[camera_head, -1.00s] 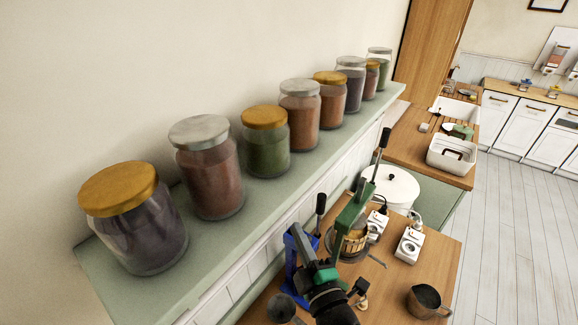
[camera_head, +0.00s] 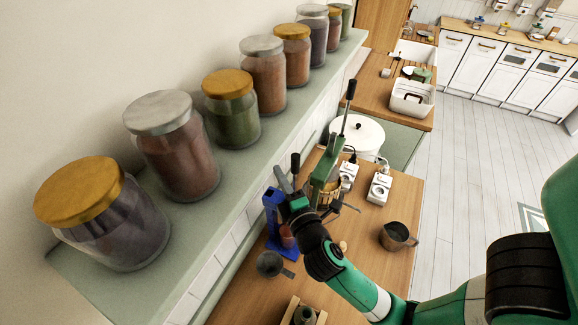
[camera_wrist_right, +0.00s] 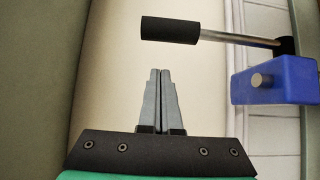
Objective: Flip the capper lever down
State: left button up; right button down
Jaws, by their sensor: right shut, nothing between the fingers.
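The blue capper (camera_head: 271,213) stands on the wooden worktop in the head view, and its body shows at the right of the right wrist view (camera_wrist_right: 275,82). Its lever has a black handle (camera_head: 295,164) pointing up. In the right wrist view the handle (camera_wrist_right: 170,30) and its metal rod lie beyond my fingertips. My right gripper (camera_head: 281,172) is shut and empty, just left of the handle in the head view; its fingers also show in the wrist view (camera_wrist_right: 160,72). A gap shows between fingertips and handle in the wrist view. My left gripper is out of view.
A green press (camera_head: 323,178) with its own upright lever stands just behind the capper. A shelf (camera_head: 205,215) with several spice jars runs along the wall at left. Power sockets (camera_head: 379,188), a copper jug (camera_head: 396,237) and a small grey pan (camera_head: 270,264) are nearby.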

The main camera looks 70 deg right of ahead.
aim_at(295, 176)
jog(key=d+p, duration=0.1)
jog(key=s+d, duration=0.1)
jog(key=d, duration=0.1)
jog(key=shift+d+p, duration=0.2)
jog(key=shift+p, duration=0.2)
